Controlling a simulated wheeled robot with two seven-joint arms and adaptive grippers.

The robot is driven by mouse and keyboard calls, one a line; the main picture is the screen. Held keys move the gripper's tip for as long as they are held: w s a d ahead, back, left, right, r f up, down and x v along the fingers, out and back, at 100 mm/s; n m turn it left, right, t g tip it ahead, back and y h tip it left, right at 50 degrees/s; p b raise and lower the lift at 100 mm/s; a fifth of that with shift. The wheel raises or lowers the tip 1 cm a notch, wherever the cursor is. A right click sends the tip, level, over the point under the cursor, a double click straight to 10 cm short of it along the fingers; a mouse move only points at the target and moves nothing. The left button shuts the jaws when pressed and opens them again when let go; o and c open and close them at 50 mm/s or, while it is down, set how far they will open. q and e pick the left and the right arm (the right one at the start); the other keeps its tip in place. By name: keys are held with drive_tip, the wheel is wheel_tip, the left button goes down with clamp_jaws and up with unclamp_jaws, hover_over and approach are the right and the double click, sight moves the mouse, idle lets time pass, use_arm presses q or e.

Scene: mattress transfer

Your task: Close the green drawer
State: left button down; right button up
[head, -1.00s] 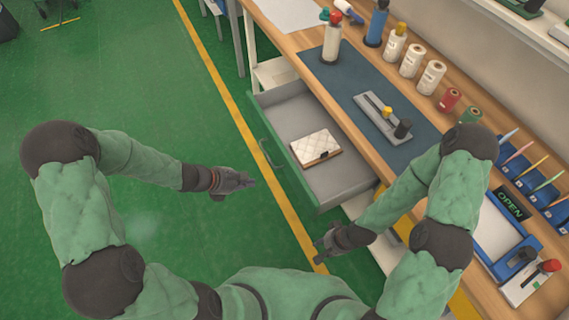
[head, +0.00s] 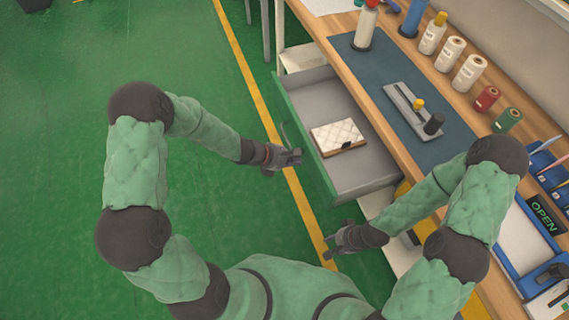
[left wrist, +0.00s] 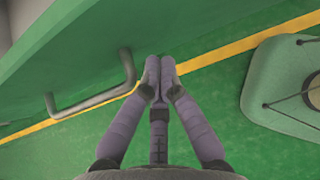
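The green drawer (head: 320,176) stands pulled out from under the workbench, with its grey inside showing. A small white quilted item with a brown edge (head: 337,137) lies in it. The drawer's handle (head: 286,136) is on its green front. It also shows as a grey bar handle (left wrist: 98,98) in the left wrist view, left of my fingers. My left gripper (head: 298,157) is just outside the drawer front, near the handle and apart from it. Its fingertips (left wrist: 160,62) meet with nothing between them. My right gripper (head: 327,248) is empty below the drawer's near corner, fingers apart.
The workbench (head: 372,103) carries bottles, thread spools (head: 468,73), a dark mat (head: 362,62) with a grey tool (head: 412,110), and a blue tray (head: 510,262).

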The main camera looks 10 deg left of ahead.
sight(358, 148)
use_arm(q)
drive_tip(key=shift+w+d, duration=0.3)
drive_tip(key=shift+d, duration=0.15)
use_arm(e)
drive_tip(key=shift+f, duration=0.1)
